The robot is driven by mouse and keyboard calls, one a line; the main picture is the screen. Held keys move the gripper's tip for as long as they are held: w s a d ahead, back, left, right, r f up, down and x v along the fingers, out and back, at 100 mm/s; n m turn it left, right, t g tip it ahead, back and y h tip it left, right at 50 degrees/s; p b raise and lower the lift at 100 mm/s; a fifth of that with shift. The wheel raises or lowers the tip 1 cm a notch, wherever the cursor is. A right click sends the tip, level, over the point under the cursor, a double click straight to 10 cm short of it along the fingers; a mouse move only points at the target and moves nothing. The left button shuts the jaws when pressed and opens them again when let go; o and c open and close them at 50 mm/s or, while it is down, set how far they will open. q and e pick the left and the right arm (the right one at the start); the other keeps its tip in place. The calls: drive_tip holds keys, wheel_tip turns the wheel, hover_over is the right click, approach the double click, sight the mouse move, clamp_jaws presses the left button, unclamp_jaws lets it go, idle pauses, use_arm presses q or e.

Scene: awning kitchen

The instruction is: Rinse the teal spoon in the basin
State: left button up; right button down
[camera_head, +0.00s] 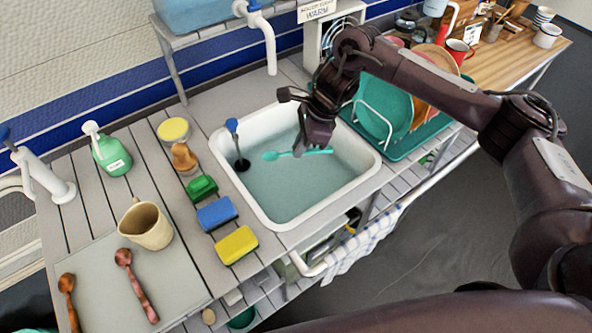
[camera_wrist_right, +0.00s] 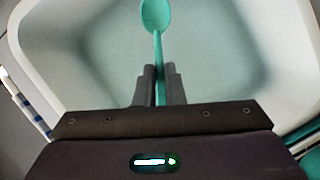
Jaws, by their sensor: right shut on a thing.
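The teal spoon (camera_head: 284,154) is over the water of the white basin (camera_head: 368,166) in the head view. My right gripper (camera_head: 308,146) is shut on its handle. In the right wrist view the spoon's bowl (camera_wrist_right: 156,15) points away from my right gripper (camera_wrist_right: 161,78), whose fingers close around the handle. The basin (camera_wrist_right: 35,75) surrounds it in that view. I cannot tell whether the spoon touches the water. My left gripper is not in view.
A blue-handled plunger (camera_head: 235,140) stands in the basin's left side. A white tap (camera_head: 265,40) hangs behind it. A rack with teal plates (camera_head: 383,107) stands to the right. Sponges (camera_head: 237,246), a beige mug (camera_head: 146,226) and wooden spoons (camera_head: 136,283) lie to the left.

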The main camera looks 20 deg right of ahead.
drive_tip(key=shift+r+p, duration=0.95)
drive_tip(key=shift+r, duration=1.15)
idle(0.6)
wheel_tip(320, 180, up, 4)
drive_tip(key=shift+p, duration=0.95)
